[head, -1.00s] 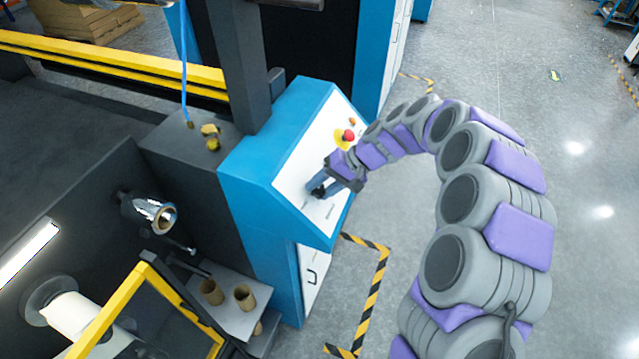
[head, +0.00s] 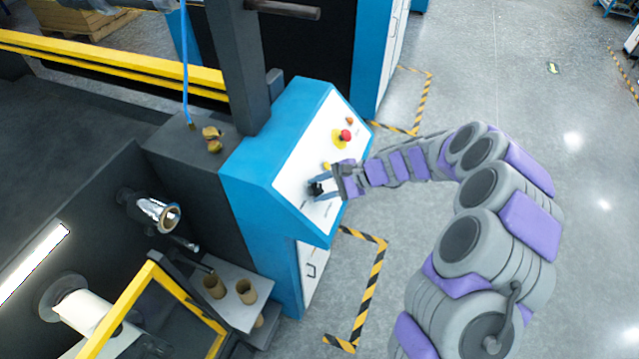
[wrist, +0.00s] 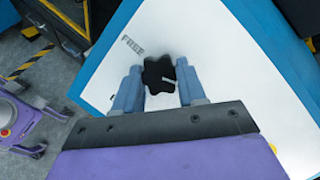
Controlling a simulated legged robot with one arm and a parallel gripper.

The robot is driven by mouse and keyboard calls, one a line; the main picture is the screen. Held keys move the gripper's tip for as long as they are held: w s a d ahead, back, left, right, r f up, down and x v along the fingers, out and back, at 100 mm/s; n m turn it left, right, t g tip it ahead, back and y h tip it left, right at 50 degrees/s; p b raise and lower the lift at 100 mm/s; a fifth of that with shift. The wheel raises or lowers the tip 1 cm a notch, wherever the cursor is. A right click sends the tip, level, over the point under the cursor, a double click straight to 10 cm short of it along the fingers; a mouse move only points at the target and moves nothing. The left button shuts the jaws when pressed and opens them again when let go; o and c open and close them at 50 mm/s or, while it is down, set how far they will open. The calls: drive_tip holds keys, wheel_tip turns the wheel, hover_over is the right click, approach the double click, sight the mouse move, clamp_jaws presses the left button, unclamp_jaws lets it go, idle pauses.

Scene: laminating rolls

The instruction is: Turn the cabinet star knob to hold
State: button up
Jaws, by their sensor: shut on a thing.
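The black star knob (head: 315,188) sits on the white sloping panel (head: 297,172) of the blue cabinet (head: 262,178). In the wrist view the knob (wrist: 159,75) has rounded lobes and a small pale mark on its lower right lobe. My gripper (head: 317,187) has its two blue fingers on either side of the knob and is shut on it. It also shows in the wrist view (wrist: 160,82). The word FREE is printed on the panel at the knob's upper left. No hold label can be read.
A red button (head: 346,134) on a yellow base and a small yellow part (head: 326,166) are farther up the panel. Cardboard cores (head: 246,291) stand on a grey shelf below left. Open grey floor with striped tape (head: 376,272) lies right of the cabinet.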

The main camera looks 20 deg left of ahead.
drive_tip(key=shift+m+t+y+p, duration=0.4)
drive_tip(key=shift+m+t+p, duration=0.3)
drive_tip(key=shift+m, duration=1.7)
drive_tip(key=o, duration=1.1)
drive_tip(key=shift+c, duration=0.2)
drive_tip(key=b+v, duration=0.1)
drive_tip(key=v, duration=1.6)
drive_tip(key=shift+d, duration=0.3)
drive_tip(key=shift+w, duration=0.15)
